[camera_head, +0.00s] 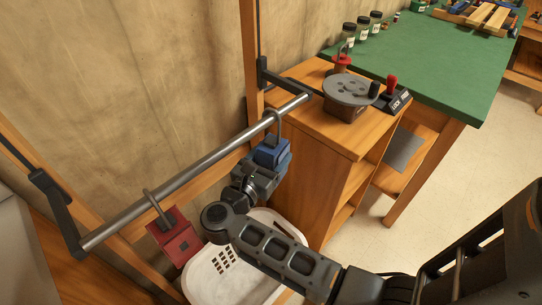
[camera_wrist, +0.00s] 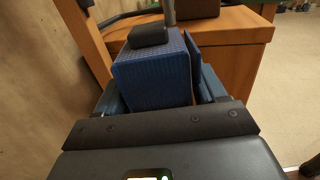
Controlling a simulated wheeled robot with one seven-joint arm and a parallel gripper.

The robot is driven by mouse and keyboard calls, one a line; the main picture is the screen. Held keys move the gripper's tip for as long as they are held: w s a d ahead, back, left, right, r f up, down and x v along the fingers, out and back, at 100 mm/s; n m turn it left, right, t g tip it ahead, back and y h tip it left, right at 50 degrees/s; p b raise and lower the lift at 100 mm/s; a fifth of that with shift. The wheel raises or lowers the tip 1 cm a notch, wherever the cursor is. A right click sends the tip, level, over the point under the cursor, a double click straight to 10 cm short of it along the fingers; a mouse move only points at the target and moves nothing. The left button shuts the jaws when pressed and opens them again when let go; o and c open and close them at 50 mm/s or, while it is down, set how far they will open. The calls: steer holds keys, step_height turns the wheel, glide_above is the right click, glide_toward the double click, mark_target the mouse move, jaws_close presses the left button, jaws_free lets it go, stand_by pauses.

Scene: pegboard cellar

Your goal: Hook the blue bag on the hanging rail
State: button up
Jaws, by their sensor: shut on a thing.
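The blue bag (camera_head: 272,152) is a small boxy thing with a grey hook on top. My gripper (camera_head: 262,172) is shut on it from below and in front. The bag's hook reaches up to the hanging rail (camera_head: 200,166) near its right end and appears to curve over it; I cannot tell whether it bears on the rail. In the wrist view the blue bag (camera_wrist: 152,78) stands between the fingers of my gripper (camera_wrist: 160,98), with a black cap and part of the grey stem above. The rail's contact point is not clear there.
A red bag (camera_head: 175,238) hangs by its hook on the rail's left part. A white basket (camera_head: 225,275) stands below. Close right is a wooden cabinet (camera_head: 315,150) bearing a round grey device (camera_head: 350,90) and a lever box (camera_head: 390,98). A green-topped table (camera_head: 440,60) lies beyond.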

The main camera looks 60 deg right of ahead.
steer(key=o, duration=1.4)
steer(key=shift+a, duration=0.1)
